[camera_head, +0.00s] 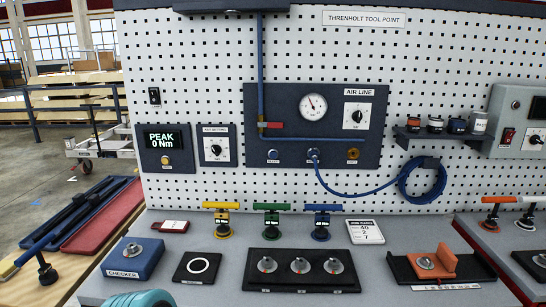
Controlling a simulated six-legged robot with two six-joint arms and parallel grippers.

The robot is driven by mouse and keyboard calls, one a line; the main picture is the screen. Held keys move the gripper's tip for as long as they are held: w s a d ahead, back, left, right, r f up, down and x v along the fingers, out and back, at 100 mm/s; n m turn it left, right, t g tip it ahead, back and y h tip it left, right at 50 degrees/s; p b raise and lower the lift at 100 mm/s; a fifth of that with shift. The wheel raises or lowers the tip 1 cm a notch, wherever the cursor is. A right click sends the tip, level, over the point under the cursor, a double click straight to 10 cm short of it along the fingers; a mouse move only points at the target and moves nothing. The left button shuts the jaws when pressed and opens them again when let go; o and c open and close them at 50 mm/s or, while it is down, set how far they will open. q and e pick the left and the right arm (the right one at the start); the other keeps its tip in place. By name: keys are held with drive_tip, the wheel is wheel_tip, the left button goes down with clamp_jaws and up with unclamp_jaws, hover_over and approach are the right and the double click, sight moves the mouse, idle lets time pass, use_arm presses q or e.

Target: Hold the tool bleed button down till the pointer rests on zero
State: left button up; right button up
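The round white pressure gauge (312,106) is on the dark air line panel (255,105) on the pegboard. Its thin pointer leans up and to the left from the centre; the scale figures are too small to read. A brass-coloured round button (353,153) is at the panel's lower right, with a label too small to read. A blue hose (340,192) runs from the middle port (313,154) to a coil on the right. Neither gripper shows, and nothing touches the buttons.
A peak display (161,139) reads 0 Nm. Yellow, green and blue T-handled tools (271,219) stand upright on the grey bench. In front are a black tray (304,286) with several round fittings and a blue checker block (133,260). A teal rounded part shows at the bottom edge.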

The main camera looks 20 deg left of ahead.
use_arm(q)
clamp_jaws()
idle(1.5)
